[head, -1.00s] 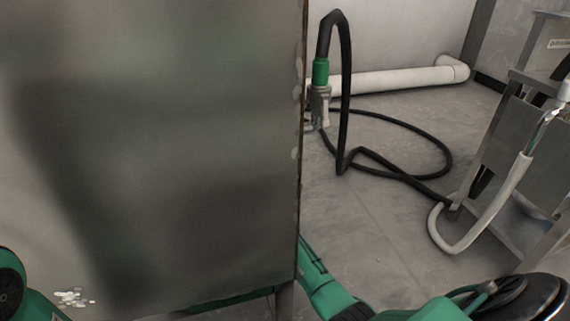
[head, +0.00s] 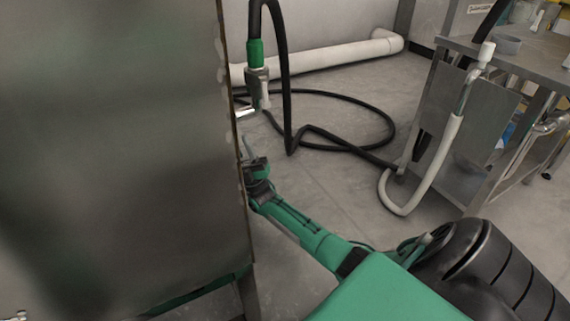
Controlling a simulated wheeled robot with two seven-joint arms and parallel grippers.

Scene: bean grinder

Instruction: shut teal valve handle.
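I cannot make out a teal valve handle for certain. A green collar (head: 255,52) sits on a black hose behind the right edge of a large metal panel. Below it is a grey metal fitting (head: 259,86), with a small silver lever (head: 245,113) sticking out beside the panel edge. My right gripper (head: 247,150) is below this lever, at the panel edge and apart from the fitting in the picture. The panel partly hides it, so I cannot tell whether its fingers are open or shut.
The tall metal panel (head: 115,150) fills the left side and blocks what is behind it. The black hose (head: 335,95) loops over the floor. A metal table (head: 530,55) with a white-ended pipe (head: 448,145) stands at right.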

